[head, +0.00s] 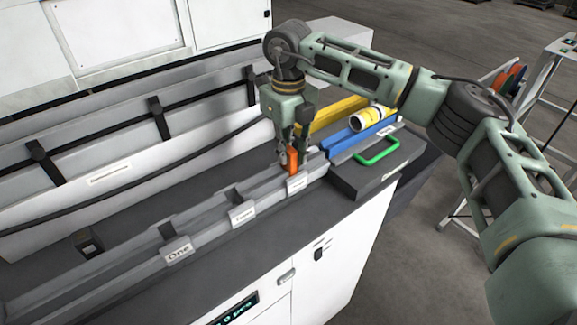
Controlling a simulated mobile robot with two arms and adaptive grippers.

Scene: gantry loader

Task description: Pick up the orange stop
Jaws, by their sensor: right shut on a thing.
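The orange stop (292,161) is a small upright orange piece at the grey rail (209,221) on the bench, just above a white label. My right gripper (291,152) points down from above and is shut on the orange stop. Its fingers cover part of the stop. I cannot tell whether the stop still touches the rail. My left gripper is not in view.
A yellow bar (334,110), a blue bar (352,136) and a yellow-and-white cylinder (366,118) lie right of the gripper. A green handle (377,152) sits on a dark block (362,178). A black cable runs behind.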

